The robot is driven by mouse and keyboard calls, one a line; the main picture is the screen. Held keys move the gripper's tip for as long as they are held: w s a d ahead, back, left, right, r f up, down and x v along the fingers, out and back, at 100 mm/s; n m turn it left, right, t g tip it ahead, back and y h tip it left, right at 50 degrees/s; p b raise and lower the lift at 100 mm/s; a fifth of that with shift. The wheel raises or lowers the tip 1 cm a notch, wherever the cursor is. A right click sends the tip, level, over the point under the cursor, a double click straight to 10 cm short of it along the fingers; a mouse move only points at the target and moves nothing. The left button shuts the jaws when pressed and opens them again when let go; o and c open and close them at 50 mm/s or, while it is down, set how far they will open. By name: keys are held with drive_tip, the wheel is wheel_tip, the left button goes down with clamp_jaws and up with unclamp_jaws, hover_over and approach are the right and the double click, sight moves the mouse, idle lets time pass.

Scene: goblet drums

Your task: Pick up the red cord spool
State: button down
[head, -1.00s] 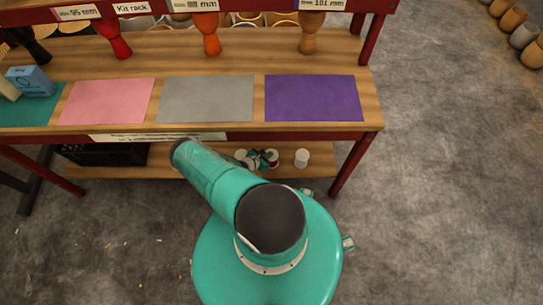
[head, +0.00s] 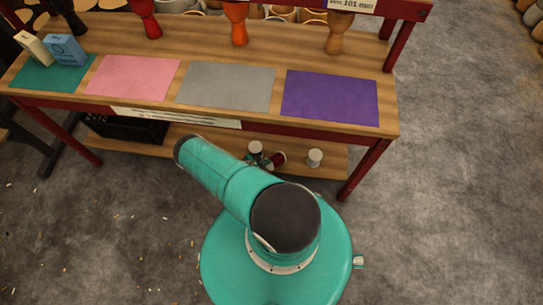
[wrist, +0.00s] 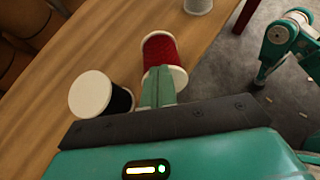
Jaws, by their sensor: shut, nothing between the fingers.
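The red cord spool (wrist: 160,50) has white end discs and lies on the wooden lower shelf in the wrist view. It is small in the head view (head: 279,158), partly hidden by my arm. My gripper (wrist: 158,72) is shut and empty, its fingers pointing at the spool and overlapping its near end disc in the picture. I cannot tell whether they touch it. A black cord spool (wrist: 122,98) with white ends is to the left of my fingers.
A pale spool (head: 314,158) stands right of the red one on the lower shelf. A red table leg (head: 364,170) bounds the shelf's right end. The tabletop with coloured mats (head: 330,97) is above. A black crate (head: 125,128) is at left. Grey floor is clear at right.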

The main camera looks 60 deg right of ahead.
drive_tip(key=shift+w+d+r, duration=0.1)
drive_tip(key=shift+r, duration=0.15)
drive_tip(key=shift+r, duration=0.65)
drive_tip(key=shift+r, duration=0.1)
